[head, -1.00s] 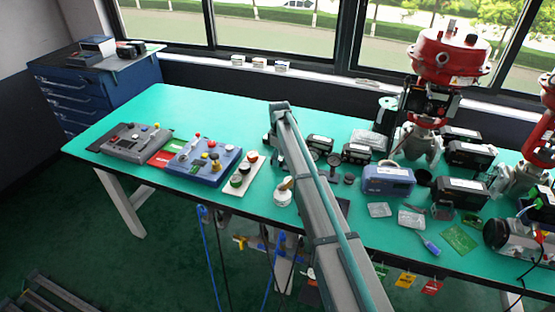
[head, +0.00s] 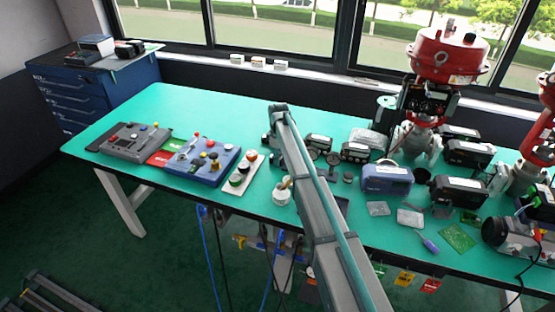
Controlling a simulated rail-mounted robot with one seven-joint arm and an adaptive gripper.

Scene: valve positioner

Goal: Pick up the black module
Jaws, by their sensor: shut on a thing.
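My arm reaches up from the lower right over the green workbench. My gripper (head: 269,141) is small at its far end and mostly hidden behind the forearm. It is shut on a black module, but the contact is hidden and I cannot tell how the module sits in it. A black module (head: 319,142) shows just right of the forearm. Another black module (head: 355,152) is further right. More black modules (head: 459,190) stand at the right by the red-topped valve.
A grey control box (head: 136,142) and a blue control box (head: 203,161) are on the left of the bench (head: 205,110). A white button plate (head: 243,174) is next to them. The blue-grey module (head: 386,179) and valve (head: 445,60) stand right. The bench's back left is clear.

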